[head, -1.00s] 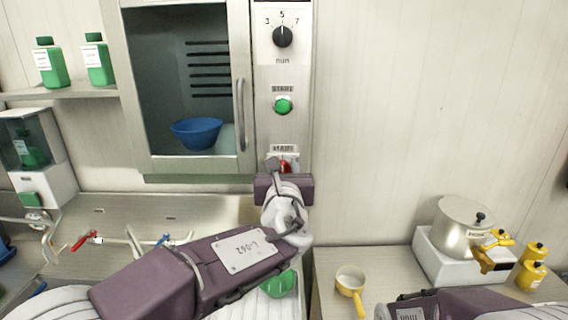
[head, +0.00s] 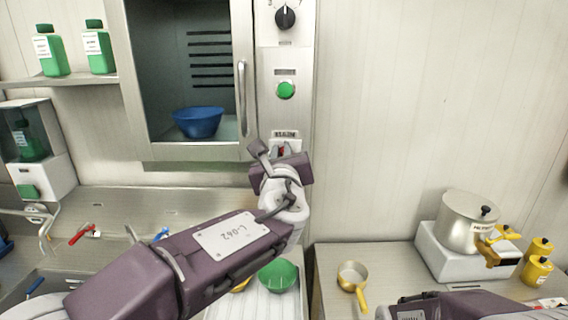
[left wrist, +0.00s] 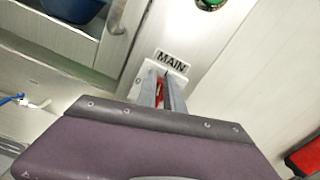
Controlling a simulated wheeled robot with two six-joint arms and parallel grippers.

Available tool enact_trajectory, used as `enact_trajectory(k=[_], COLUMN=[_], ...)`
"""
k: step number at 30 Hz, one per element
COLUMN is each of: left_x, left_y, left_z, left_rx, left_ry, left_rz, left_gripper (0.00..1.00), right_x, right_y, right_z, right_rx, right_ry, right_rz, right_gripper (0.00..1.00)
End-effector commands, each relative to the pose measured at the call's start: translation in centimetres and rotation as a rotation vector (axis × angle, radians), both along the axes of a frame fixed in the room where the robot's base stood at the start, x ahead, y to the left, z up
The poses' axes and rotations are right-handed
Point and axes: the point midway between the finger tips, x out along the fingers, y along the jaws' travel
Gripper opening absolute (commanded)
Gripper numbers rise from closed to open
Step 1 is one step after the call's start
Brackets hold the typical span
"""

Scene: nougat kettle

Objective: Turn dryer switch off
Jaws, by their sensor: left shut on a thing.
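The dryer (head: 137,70) is a steel cabinet with a glass door and a control panel on its right side. A small red switch (head: 282,150) sits low on this panel under a label plate. In the left wrist view the plate reads MAIN (left wrist: 172,61), and the red switch (left wrist: 159,92) shows between my fingers. My left gripper (head: 279,154) is at the panel, shut on the red switch, with its fingers (left wrist: 163,85) on either side. The gripper body partly hides the switch, and I cannot tell its position. My right gripper is out of view.
Above the switch are a green button (head: 286,90) and a black dial (head: 285,17). The door handle (head: 242,98) stands just left of the panel. A blue bowl (head: 198,122) is inside.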

Motion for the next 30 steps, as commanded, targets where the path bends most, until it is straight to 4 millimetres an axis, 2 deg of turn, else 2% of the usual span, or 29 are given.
enact_trajectory(k=[1,6,30], left_x=[0.0,0.0,0.0], left_y=[0.1,0.5,1.8], left_z=[-0.7,-0.8,-1.9], left_rx=[-0.045,-0.208,-0.961], left_ry=[-0.003,-0.003,-0.002], left_rz=[0.0,0.0,-0.001], left_gripper=[0.0,0.0,0.0], right_x=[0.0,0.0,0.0], right_y=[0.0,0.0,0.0], right_z=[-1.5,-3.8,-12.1], right_rx=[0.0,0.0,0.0], right_ry=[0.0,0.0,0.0], right_rz=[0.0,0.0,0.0], right_gripper=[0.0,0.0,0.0])
